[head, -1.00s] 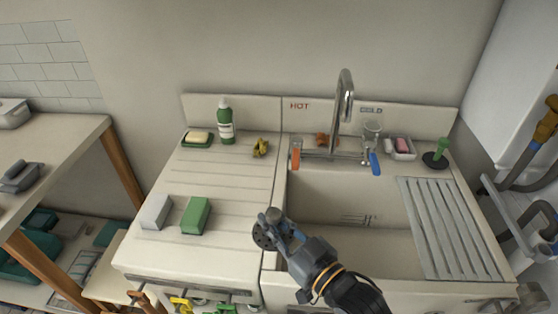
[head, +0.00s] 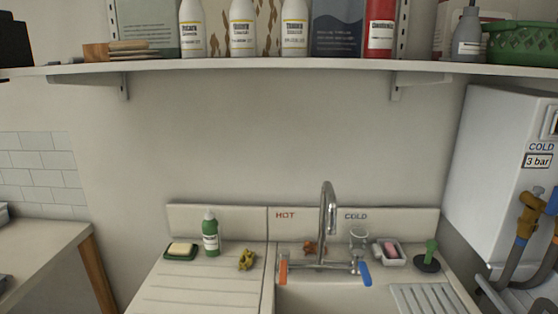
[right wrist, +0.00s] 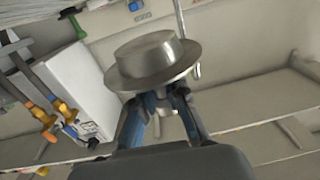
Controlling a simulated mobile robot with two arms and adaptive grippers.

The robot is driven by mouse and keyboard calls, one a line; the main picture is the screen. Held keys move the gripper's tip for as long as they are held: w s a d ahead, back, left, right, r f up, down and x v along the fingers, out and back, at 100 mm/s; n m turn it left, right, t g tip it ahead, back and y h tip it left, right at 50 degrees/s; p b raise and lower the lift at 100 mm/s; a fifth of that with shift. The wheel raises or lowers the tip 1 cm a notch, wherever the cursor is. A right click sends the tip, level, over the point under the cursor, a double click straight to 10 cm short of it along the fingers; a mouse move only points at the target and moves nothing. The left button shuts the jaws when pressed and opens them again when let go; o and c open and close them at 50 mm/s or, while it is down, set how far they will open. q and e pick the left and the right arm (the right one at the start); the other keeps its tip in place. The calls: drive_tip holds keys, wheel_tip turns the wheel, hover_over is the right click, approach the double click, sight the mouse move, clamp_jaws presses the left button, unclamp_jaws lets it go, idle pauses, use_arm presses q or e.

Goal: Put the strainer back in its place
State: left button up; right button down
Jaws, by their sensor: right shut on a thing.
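My right gripper (right wrist: 165,104) shows in the right wrist view, with blue-grey fingers. It is shut on the strainer (right wrist: 155,60), a grey metal piece shaped like a hat, with a wide flat rim and a shallow cup. The strainer is held up in the air, clear of any surface. In the head view neither gripper shows. The sink basin (head: 335,300) is cut off at the bottom of the head view, so its floor and drain are hidden.
A tap (head: 328,215) with orange and blue handles stands behind the basin. A green bottle (head: 210,234), a soap dish (head: 181,252) and a plunger (head: 428,259) stand around it. A wall shelf (head: 270,67) with bottles and a green basket (head: 522,45) runs above. A white heater (head: 505,165) hangs at right.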

drive_tip(key=s+f, duration=0.1)
drive_tip(key=s, duration=0.5)
drive_tip(key=shift+f, duration=0.4)
drive_tip(key=shift+a, duration=0.1)
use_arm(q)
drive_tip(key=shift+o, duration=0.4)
use_arm(e)
drive_tip(key=w+a+r+n+g+y, duration=0.2)
drive_tip(key=w+a+n+g+y, duration=0.2)
drive_tip(key=a+y, duration=0.4)
drive_tip(key=w+a+r+n+g+y, duration=0.3)
drive_tip(key=w+a+n+g+y, duration=0.1)
drive_tip(key=a+n+y, duration=0.4)
drive_tip(key=shift+a+n+g, duration=0.3)
drive_tip(key=shift+a+g, duration=0.1)
drive_tip(key=shift+g, duration=0.5)
